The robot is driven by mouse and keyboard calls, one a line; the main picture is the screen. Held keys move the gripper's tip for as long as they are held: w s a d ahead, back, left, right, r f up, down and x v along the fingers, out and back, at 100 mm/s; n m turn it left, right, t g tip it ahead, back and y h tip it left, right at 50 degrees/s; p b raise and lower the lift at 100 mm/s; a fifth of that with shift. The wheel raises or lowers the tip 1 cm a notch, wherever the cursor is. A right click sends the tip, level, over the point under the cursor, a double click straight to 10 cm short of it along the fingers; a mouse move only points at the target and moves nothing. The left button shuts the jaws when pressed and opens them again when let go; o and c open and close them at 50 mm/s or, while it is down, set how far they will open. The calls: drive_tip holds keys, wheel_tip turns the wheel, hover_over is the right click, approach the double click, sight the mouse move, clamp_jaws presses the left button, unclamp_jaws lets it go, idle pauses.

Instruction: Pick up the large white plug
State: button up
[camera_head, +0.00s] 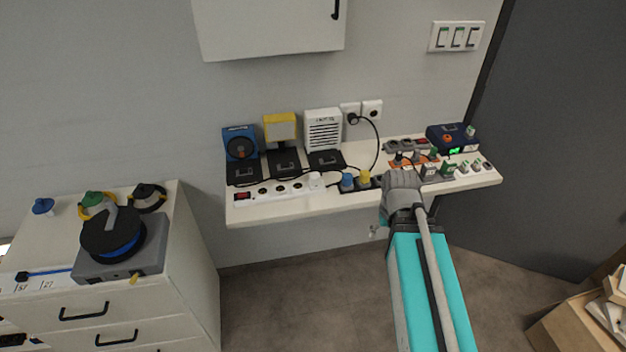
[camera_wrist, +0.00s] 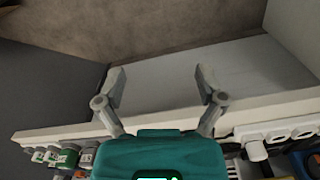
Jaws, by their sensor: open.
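A white plug (camera_head: 316,181) stands at the right end of a white power strip (camera_head: 270,191) on the wall shelf. A white plug on a white strip also shows at the lower right of the wrist view (camera_wrist: 257,151). My gripper (camera_head: 374,232) is by the shelf's front edge, to the right of this plug and apart from it. In the wrist view my gripper (camera_wrist: 160,85) has its two fingers spread wide, with nothing between them. My wrist hides part of the shelf in the head view.
A blue plug (camera_head: 347,181) and a yellow plug (camera_head: 364,178) stand just right of the white one. Black cables cross the shelf (camera_head: 300,209). Several devices line its back. More plugs crowd its right end. A drawer cabinet (camera_head: 190,260) stands at left. Floor is open in front.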

drive_tip(key=w+a+r+n+p, duration=0.8)
drive_tip(key=w+a+n, duration=0.25)
drive_tip(key=w, duration=0.25)
wheel_tip(320, 180, up, 6)
drive_tip(key=n+p, duration=0.6)
drive_tip(key=n, duration=0.4)
hover_over(315, 175)
drive_tip(key=shift+s+a+r, duration=0.1)
drive_tip(key=shift+s+a, duration=0.1)
drive_tip(key=shift+a, duration=0.1)
wheel_tip(315, 175, down, 8)
drive_tip(key=b, duration=0.8)
drive_tip(key=shift+f+b, duration=0.25)
drive_tip(key=shift+b, duration=0.1)
drive_tip(key=shift+d+f, duration=0.1)
drive_tip(key=shift+f, duration=0.05)
drive_tip(key=f+b, duration=0.3)
drive_tip(key=shift+w+d+f+b, duration=0.2)
drive_tip(key=shift+w+f+b, duration=0.05)
drive_tip(key=shift+b, duration=0.1)
drive_tip(key=shift+f+b, duration=0.75)
drive_tip(key=shift+b, duration=0.05)
